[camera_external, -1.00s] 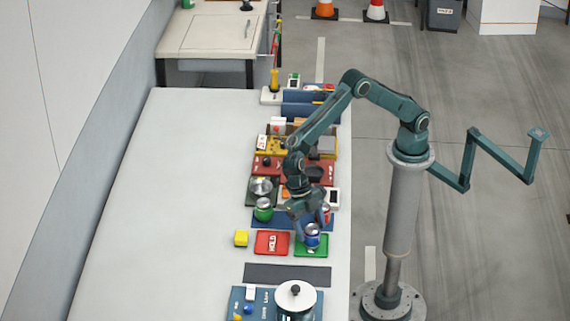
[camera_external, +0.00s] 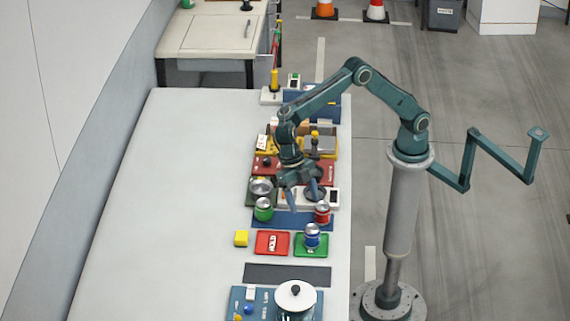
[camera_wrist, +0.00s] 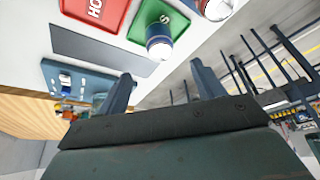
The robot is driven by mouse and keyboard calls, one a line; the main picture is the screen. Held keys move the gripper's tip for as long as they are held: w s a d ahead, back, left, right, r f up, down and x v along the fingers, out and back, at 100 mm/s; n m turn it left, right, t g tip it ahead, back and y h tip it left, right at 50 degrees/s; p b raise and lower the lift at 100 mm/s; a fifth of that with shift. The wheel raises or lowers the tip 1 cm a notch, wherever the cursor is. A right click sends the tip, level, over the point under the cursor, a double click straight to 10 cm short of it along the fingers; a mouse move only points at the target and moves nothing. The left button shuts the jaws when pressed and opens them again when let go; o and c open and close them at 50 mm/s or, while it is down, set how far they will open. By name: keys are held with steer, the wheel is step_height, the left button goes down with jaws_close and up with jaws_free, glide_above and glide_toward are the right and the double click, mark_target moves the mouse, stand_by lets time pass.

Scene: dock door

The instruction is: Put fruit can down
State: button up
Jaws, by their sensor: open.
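A blue can with a silver top (camera_external: 312,236) stands upright on the green tray (camera_external: 322,250), and it also shows in the wrist view (camera_wrist: 159,42). A red can (camera_external: 322,212) and a green can (camera_external: 263,209) stand behind it on a dark blue mat (camera_external: 292,220). Which can is the fruit can cannot be read. My gripper (camera_external: 302,205) is open and empty, raised behind the blue can and apart from it. Its two spread fingers (camera_wrist: 165,85) show in the wrist view with nothing between them.
A dark strip (camera_external: 287,274) and a lidded pot (camera_external: 296,298) lie nearer the front. The left side of the table (camera_external: 165,200) is clear.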

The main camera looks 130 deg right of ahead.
steer(key=v, duration=0.2)
steer(key=shift+d+r, duration=0.15)
steer(key=shift+r, duration=0.15)
stand_by(0.5)
steer(key=s+a+r+m+t+h, duration=0.25)
steer(key=s+r+m, duration=0.65)
steer(key=s+r, duration=0.55)
steer(key=s+d+f+m+t+h, duration=0.1)
steer(key=s+m, duration=0.3)
steer(key=s, duration=0.6)
steer(key=s+d+f+m+t+h, duration=0.1)
steer(key=s+d+f+m+t, duration=0.1)
steer(key=s, duration=0.9)
step_height(320, 180, down, 2)
steer(key=d+m, duration=0.1)
steer(key=m, duration=0.2)
steer(key=shift+s+f, duration=0.2)
